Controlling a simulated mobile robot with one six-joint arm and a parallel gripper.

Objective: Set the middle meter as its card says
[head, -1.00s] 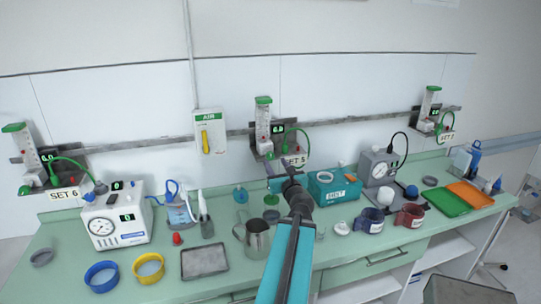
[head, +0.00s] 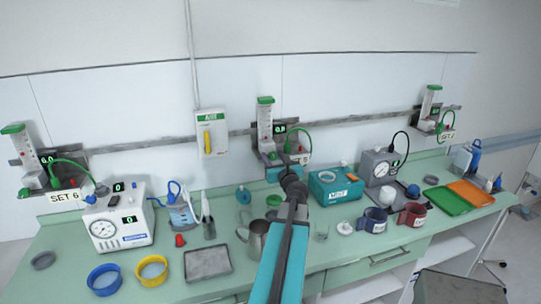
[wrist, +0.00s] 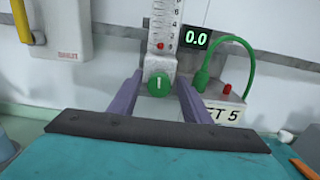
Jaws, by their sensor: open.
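The middle meter (head: 266,125) is on the wall rail, with a clear scaled tube and a green top. Its display (wrist: 196,38) reads 0.0 in the wrist view. A red ball (wrist: 160,45) sits low in the tube, and the round green knob (wrist: 159,85) is below it. The card (wrist: 225,115) is partly hidden by a finger; "T 5" shows, and the earlier head view reads SET 5. My gripper (wrist: 158,78) is open, its purple fingers on either side of the knob with gaps on both sides. In the head view my gripper (head: 284,172) hides the meter's lower part.
A green hose (wrist: 238,48) arches right of the meter. The AIR box (head: 211,133) is on the wall to the left. Below are a metal jug (head: 255,240) and a teal box (head: 335,187) on the counter. Other meters hang left (head: 28,155) and right (head: 429,105).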

